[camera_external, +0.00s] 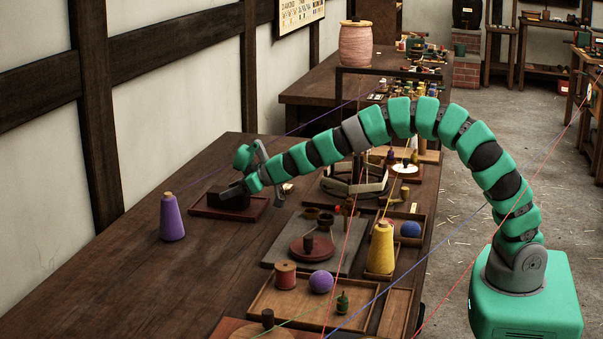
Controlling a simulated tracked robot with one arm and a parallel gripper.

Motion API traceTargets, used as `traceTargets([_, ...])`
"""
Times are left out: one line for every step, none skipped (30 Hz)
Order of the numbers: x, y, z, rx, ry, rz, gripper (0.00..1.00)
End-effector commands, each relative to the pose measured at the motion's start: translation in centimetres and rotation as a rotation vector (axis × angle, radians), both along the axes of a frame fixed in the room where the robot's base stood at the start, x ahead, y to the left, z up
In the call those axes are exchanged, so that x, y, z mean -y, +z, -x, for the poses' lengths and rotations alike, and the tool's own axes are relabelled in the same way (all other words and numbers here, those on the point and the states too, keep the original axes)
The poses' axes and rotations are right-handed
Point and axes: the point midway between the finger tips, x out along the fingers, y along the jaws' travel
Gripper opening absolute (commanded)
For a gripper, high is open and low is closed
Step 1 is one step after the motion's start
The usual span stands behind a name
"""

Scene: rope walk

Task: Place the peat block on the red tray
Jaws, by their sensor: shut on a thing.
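The peat block (222,201) is a dark brown block at the left of the table. My gripper (232,189) is shut on it from the upper right. The red tray (256,209) is a low dark-red tray directly under the block. The block is over the tray's left and middle part, resting on it or very close above it; I cannot tell which. The gripper hides part of the block.
A purple cone (171,218) stands left of the tray. A dark board (281,254) with a round red disc lies to the right, near a yellow cone (381,248). A wooden tray (265,301) holds a spool and purple ball. Thin coloured lines cross the view.

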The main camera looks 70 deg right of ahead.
Motion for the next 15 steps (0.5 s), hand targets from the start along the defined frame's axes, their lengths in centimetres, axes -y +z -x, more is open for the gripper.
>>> traceTargets([0.01,-0.10,0.00,0.000,0.000,0.001,0.58])
traceTargets([0.01,-0.07,0.00,0.000,0.000,0.000,0.66])
traceTargets([0.01,-0.06,0.00,0.000,0.000,0.000,0.74])
traceTargets([0.01,-0.05,-0.01,0.000,0.000,0.000,0.74])
traceTargets([0.01,-0.05,-0.01,0.000,0.000,0.000,0.74])
traceTargets([0.00,-0.06,0.00,0.000,0.000,0.000,0.74])
traceTargets([0.00,-0.06,0.00,0.000,0.000,0.000,0.74])
traceTargets([0.00,-0.06,0.00,0.000,0.000,0.000,0.74])
traceTargets([0.00,-0.07,0.00,0.000,0.000,0.000,0.74])
traceTargets([0.01,-0.06,0.00,0.000,0.000,0.000,0.74])
traceTargets([0.00,-0.04,0.00,0.000,0.000,0.000,0.74])
traceTargets([0.00,0.03,-0.01,0.000,0.000,0.000,0.74])
traceTargets([-0.01,0.13,0.00,0.000,0.000,0.000,0.74])
traceTargets([0.02,0.15,0.07,0.000,0.000,-0.001,0.74])
traceTargets([0.04,0.21,0.22,0.000,0.000,-0.001,0.74])
